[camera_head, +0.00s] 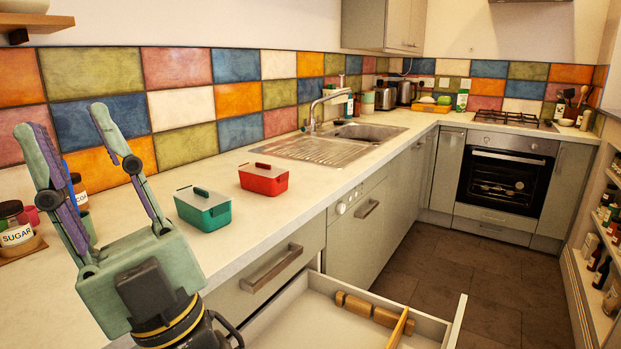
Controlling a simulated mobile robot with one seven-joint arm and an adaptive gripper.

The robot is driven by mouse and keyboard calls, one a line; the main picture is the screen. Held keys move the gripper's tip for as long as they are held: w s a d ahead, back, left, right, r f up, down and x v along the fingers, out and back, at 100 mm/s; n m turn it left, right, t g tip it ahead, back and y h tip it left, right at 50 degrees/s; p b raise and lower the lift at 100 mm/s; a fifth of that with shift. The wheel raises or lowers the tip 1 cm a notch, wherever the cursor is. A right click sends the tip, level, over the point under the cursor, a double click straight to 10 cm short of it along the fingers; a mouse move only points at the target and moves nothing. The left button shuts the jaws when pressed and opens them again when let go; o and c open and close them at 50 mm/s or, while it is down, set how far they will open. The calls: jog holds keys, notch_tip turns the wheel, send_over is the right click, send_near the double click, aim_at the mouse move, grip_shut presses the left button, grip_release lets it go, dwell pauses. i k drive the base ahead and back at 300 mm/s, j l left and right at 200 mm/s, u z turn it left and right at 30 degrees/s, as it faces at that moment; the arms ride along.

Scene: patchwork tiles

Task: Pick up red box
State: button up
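The red box (264,181) sits on the white countertop (300,207), short of the sink, with a dark handle on its lid. A green box (203,211) of similar shape stands to its left and nearer to me, apart from it. My gripper (62,118) is at the left of the view, pointing up, with its two fingers spread wide and nothing between them. It is to the left of both boxes and not touching either one.
An open drawer (452,325) holding wooden items juts out below the counter. The sink (318,149) and its tap lie beyond the red box. A sugar jar (16,228) and other jars stand behind my gripper. A stocked shelf is at right.

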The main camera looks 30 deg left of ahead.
aim_at(266, 186)
jog(key=i+u, duration=0.1)
jog(key=i, duration=0.85)
